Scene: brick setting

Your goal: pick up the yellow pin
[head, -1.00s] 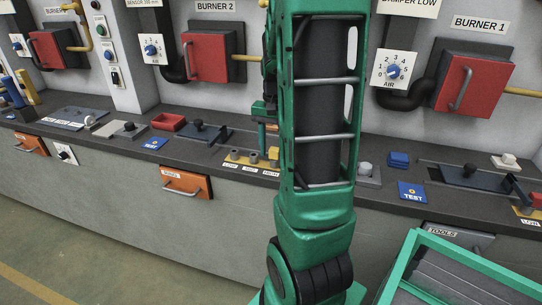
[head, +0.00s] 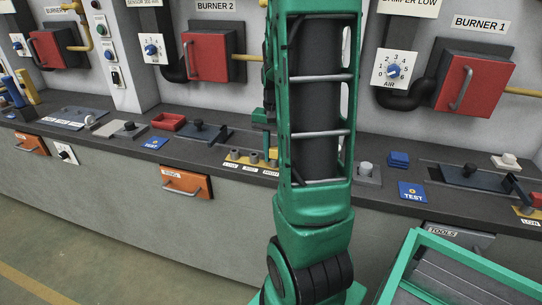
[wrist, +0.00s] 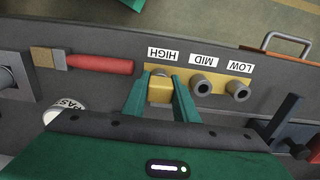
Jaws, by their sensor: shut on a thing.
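The yellow pin (wrist: 160,92) has a blocky head and stands at the HIGH end of a yellow plate (wrist: 221,92) in the wrist view. My gripper (wrist: 161,88) is shut on it, with one green finger on each side of its head. The pin's lower part is hidden, so I cannot tell how deep it sits in its socket. The MID socket (wrist: 203,86) and LOW socket (wrist: 238,91) are grey rings with dark holes. In the head view my arm covers part of the plate, and the pin (head: 273,156) shows just left of the arm.
A brush with a red handle (wrist: 100,64) lies beside the plate. A round white tag (wrist: 66,107) is partly hidden by my gripper. A dark lever (wrist: 285,118) stands on the other side.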

